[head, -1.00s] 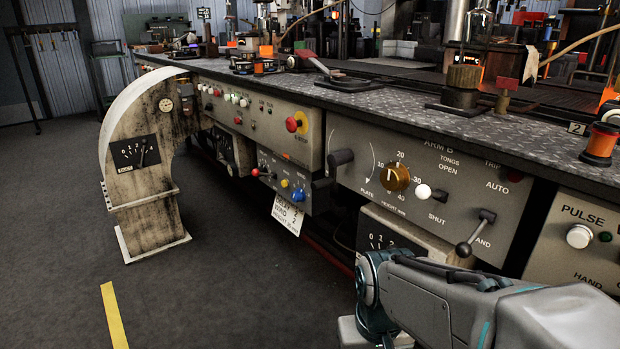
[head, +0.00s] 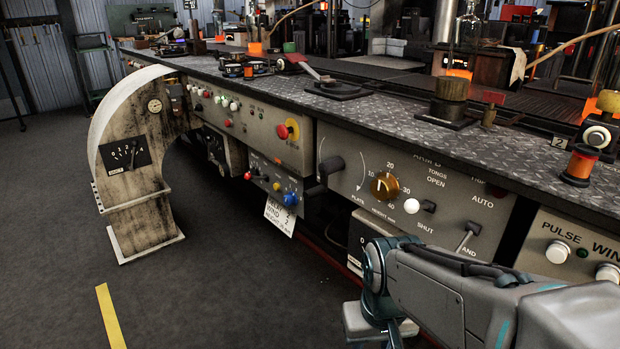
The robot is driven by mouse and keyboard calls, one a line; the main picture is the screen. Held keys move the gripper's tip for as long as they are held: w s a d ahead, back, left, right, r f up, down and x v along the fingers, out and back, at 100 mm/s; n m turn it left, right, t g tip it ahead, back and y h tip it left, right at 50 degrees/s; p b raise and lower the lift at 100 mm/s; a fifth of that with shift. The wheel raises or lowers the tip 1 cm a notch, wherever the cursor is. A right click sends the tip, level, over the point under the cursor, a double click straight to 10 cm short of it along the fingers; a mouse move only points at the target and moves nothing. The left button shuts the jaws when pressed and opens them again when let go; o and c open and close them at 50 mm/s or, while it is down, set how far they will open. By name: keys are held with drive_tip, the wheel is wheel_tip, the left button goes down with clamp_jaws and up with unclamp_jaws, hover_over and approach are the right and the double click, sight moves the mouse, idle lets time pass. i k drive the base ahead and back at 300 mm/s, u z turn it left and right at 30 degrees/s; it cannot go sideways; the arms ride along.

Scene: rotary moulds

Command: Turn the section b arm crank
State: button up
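The ARM B panel (head: 345,206) is a grey control face on the front of the long machine table. Nothing of mine visibly touches the crank.
The textured tabletop (head: 420,140) carries spools and a stamp-like block (head: 450,100). Left is another panel with a red knob (head: 283,131) and a hanging paper tag (head: 280,217). A curved worn stand (head: 135,215) juts out farther left. The floor (head: 235,280) at left is open.

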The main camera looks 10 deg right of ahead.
sight(326, 169)
drive_tip(key=z, duration=0.15)
drive_tip(key=k, duration=0.65)
drive_tip(key=u, duration=1.1)
drive_tip(key=i, duration=0.5)
